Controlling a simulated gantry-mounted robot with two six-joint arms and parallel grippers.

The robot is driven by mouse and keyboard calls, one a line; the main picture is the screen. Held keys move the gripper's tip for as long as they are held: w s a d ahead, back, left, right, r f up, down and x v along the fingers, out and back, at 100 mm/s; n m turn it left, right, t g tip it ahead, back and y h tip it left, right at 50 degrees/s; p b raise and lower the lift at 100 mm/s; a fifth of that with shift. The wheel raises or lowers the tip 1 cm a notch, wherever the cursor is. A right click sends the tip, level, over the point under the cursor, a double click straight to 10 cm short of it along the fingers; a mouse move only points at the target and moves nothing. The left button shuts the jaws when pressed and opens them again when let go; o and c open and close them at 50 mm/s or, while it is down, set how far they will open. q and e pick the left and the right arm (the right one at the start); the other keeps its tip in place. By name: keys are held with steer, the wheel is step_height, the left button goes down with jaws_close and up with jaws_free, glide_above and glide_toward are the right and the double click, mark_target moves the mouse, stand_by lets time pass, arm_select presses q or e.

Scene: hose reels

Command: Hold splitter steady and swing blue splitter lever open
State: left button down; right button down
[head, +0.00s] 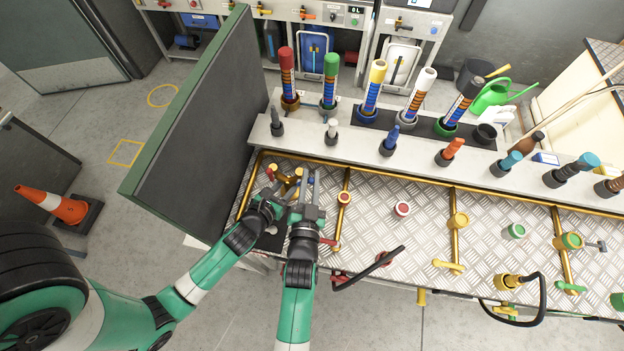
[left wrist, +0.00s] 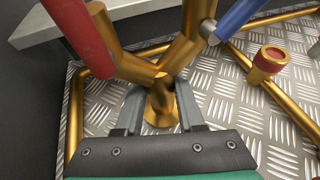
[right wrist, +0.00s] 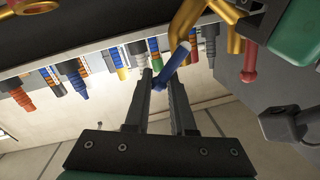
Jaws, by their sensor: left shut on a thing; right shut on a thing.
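The brass splitter (head: 285,178) stands on the metal tread plate at the left end of the bench. In the left wrist view its Y-shaped body (left wrist: 165,66) has a red lever (left wrist: 82,38) on the left branch and a blue lever (left wrist: 238,14) on the right branch. My left gripper (left wrist: 163,103) is shut around the splitter's lower stem. My right gripper (right wrist: 160,78) is shut on the blue lever (right wrist: 173,62), whose end shows between and above its fingers. In the head view both grippers are close side by side, and they partly hide the splitter.
A dark upright panel (head: 205,135) with a green edge stands just left of the splitter. A shelf with several coloured nozzles (head: 388,141) runs behind. Brass pipes and a red-capped fitting (head: 344,198) lie to the right. A black hose (head: 370,268) hangs at the front edge.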

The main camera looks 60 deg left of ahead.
steer(key=shift+f, duration=0.2)
stand_by(0.3)
steer(key=c, duration=0.9)
jaws_free()
steer(key=shift+s, duration=0.1)
steer(key=shift+o, duration=0.8)
steer(key=shift+r, duration=0.15)
steer(key=shift+d, duration=0.1)
steer(key=v, duration=1.2)
steer(key=shift+r, duration=0.1)
